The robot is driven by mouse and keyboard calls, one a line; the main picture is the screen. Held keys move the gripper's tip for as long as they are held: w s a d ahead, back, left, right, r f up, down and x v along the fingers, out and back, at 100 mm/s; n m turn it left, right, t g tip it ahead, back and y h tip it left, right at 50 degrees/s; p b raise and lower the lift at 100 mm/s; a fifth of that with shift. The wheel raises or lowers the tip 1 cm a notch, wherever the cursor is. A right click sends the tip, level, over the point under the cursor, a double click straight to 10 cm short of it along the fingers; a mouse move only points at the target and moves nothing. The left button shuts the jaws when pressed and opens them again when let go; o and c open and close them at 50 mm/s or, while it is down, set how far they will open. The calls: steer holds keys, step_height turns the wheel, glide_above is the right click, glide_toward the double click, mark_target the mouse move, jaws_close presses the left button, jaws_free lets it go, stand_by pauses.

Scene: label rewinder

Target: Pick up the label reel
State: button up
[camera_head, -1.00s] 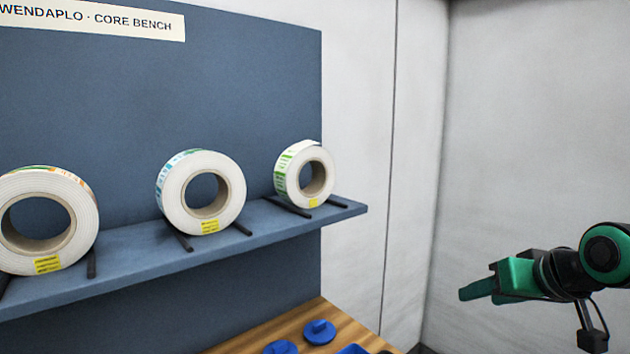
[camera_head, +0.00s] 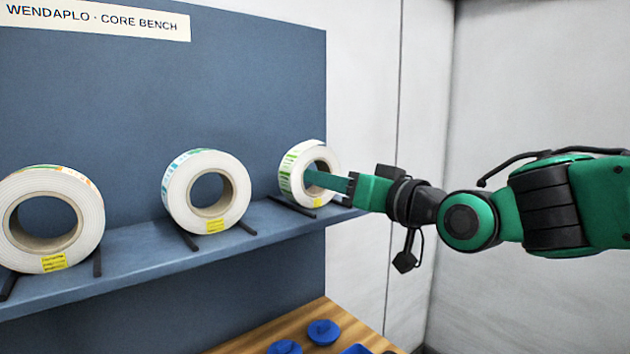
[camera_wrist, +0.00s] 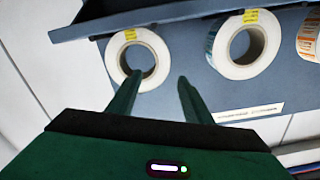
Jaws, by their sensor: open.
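Three white label reels stand upright on the blue-grey shelf (camera_head: 140,262). The right reel (camera_head: 292,168) has green labels, the middle reel (camera_head: 178,205) teal ones and the left reel (camera_head: 90,215) orange ones. My gripper (camera_head: 312,181) is open at the right reel, its fingers overlapping the reel's face and core hole from the right. In the wrist view my gripper (camera_wrist: 158,83) has its two fingers apart and empty, pointing toward the right reel (camera_wrist: 114,50), with one finger in front of its core hole. I cannot tell whether the fingers touch the reel.
Dark rails (camera_head: 190,241) hold the reels on the shelf. A blue-grey back panel (camera_head: 240,90) stands behind them. Blue round parts (camera_head: 323,331) lie on a wooden bench (camera_head: 250,345) below. A white wall (camera_head: 540,70) is at the right.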

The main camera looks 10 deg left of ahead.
mark_target(300, 171)
steer(key=shift+x, duration=3.75)
steer(key=shift+r, duration=0.2)
steer(key=shift+c, duration=0.3)
steer(key=c, duration=1)
jaws_close()
steer(key=shift+r, duration=0.1)
